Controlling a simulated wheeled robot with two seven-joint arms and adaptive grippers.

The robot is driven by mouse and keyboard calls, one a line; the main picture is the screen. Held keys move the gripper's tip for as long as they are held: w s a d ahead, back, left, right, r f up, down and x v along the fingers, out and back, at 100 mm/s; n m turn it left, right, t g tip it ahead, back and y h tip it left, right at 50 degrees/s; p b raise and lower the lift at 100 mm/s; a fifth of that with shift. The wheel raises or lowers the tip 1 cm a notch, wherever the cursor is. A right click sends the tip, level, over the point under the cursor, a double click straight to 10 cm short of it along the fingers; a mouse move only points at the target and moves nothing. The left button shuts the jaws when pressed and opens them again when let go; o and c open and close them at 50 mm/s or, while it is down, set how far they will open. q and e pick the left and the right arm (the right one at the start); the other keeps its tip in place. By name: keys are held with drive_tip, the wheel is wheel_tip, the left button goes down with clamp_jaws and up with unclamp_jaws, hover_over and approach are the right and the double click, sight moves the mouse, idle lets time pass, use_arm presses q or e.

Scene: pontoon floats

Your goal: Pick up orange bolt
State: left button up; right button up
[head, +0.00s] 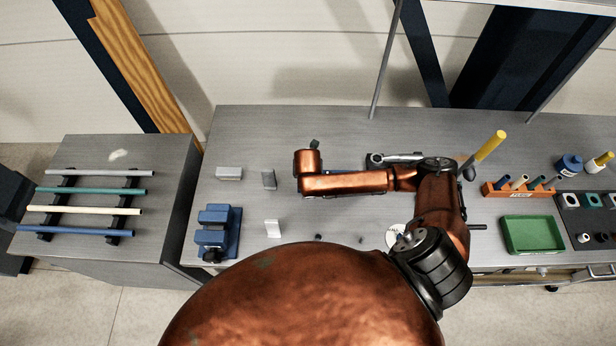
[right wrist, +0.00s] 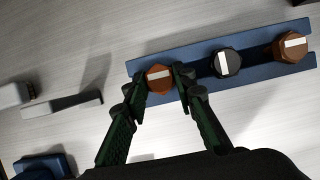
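The orange bolt (right wrist: 159,79), a hexagonal head with a white stripe, shows in the right wrist view at the left end of a blue rack (right wrist: 200,90). My right gripper (right wrist: 160,82) has its green fingers on either side of the bolt head, with no clear gap. The bolt still appears to be in the rack. A dark grey bolt (right wrist: 227,63) and a brown bolt (right wrist: 290,46), both white-striped, stand in the same rack to the right. In the head view my right arm hides the rack, the bolts and its fingers. My left gripper is out of view.
A blue vise (head: 215,235) and small grey blocks (head: 229,173) stand left on the grey bench (head: 250,130). To the right are an orange holder (head: 520,188), a green tray (head: 532,235) and a yellow-handled tool (head: 490,147). Coloured rods (head: 90,190) lie on a side cabinet.

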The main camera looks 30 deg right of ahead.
clamp_jaws()
